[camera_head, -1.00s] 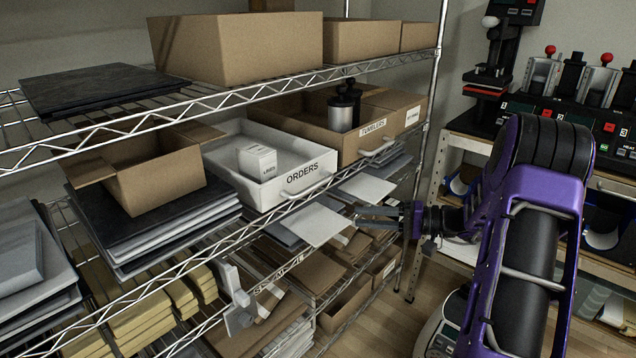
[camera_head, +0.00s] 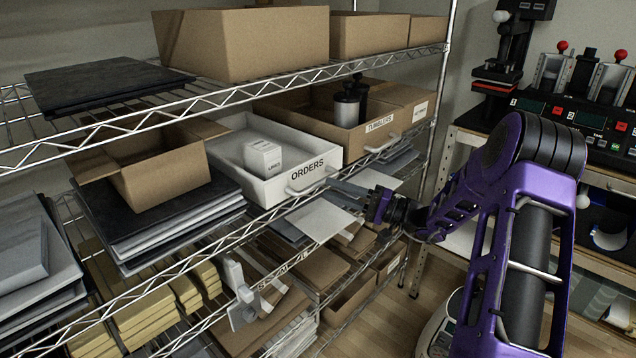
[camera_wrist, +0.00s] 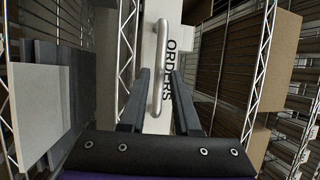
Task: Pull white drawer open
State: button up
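The white drawer (camera_head: 275,185) marked ORDERS sits on the middle wire shelf, with a small white box (camera_head: 262,157) inside. Its pale bar handle (camera_head: 312,182) is on the front face. My gripper (camera_head: 342,186) is just right of the handle in the head view. In the wrist view my gripper (camera_wrist: 160,72) has its two dark fingers apart, with the handle (camera_wrist: 158,60) showing between them, nearer the left finger. I see no finger closed on the handle. The drawer front (camera_wrist: 160,30) stands beyond the fingers.
A cardboard TUMBLERS bin (camera_head: 370,137) stands right of the drawer. An open cardboard box (camera_head: 150,175) on stacked sheets is at its left. Flat sheets (camera_head: 320,217) lie below. The shelf's wire edge (camera_head: 250,230) runs in front. A bench with a press (camera_head: 505,75) is at right.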

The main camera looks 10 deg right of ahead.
aim_at(318, 184)
jog(key=shift+x, duration=2.35)
jog(key=shift+f, duration=0.1)
grip_shut()
